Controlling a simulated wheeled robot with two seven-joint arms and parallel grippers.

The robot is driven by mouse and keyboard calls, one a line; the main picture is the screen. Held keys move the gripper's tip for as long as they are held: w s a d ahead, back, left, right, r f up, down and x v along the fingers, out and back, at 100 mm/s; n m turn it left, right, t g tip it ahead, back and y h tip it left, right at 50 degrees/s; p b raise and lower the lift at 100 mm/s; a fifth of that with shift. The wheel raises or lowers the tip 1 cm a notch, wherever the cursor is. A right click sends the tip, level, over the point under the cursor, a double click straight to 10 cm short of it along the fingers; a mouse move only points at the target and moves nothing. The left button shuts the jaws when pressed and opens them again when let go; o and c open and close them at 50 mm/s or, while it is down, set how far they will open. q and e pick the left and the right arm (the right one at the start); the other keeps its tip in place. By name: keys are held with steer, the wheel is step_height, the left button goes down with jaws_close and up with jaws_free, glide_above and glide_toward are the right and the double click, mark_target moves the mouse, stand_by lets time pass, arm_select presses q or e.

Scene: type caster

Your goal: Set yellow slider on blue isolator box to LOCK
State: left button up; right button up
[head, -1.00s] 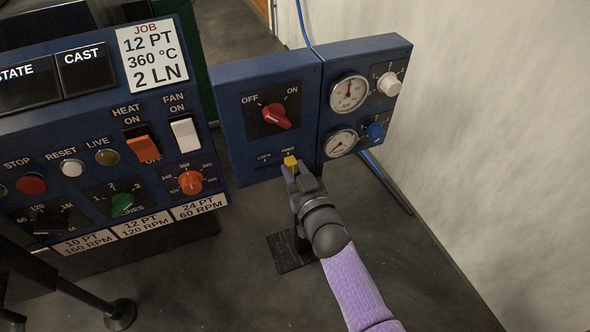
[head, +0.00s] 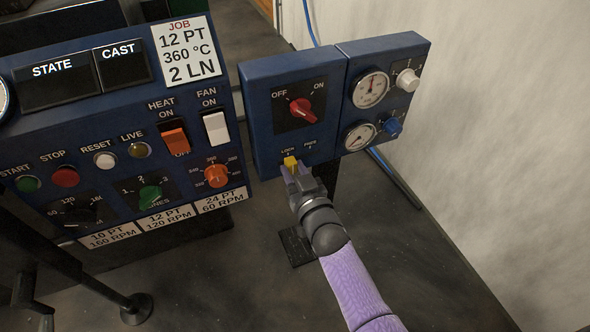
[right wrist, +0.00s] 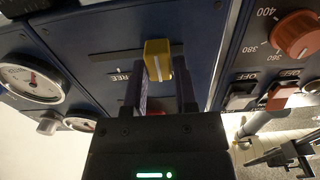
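The blue isolator box (head: 262,130) stands right of the larger machine panel, with a red OFF/ON knob on its face. Its yellow slider (head: 290,162) sits in the slot low on the box, under the LOCK label (head: 287,150) at the left end. The FREE label (head: 310,142) is to its right. My right gripper (head: 295,172) has a finger on each side of the slider. In the right wrist view the slider (right wrist: 158,60) stands between the fingertips, which look closed on it; the LOCK label is hidden there. My left gripper is not in view.
A box with two gauges (head: 371,89) and white and blue knobs joins the isolator on the right. The machine panel (head: 120,130) with switches, buttons and an orange dial (head: 217,176) is close on the left. The pale wall (head: 500,120) is at the right.

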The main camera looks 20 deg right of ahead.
steer(key=o, duration=0.4)
steer(key=shift+a, duration=0.25)
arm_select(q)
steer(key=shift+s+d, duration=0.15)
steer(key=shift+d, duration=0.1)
arm_select(e)
steer(key=shift+o, duration=0.2)
steer(key=shift+s+p, duration=0.3)
steer(key=shift+s, duration=0.05)
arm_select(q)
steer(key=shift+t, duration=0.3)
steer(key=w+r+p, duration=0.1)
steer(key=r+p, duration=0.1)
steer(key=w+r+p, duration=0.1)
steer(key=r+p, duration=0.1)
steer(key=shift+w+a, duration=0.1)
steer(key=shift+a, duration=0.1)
arm_select(e)
steer(key=s, duration=0.9)
steer(key=shift+s+d, duration=0.2)
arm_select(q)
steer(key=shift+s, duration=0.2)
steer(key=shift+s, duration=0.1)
arm_select(e)
steer(key=shift+f, duration=0.1)
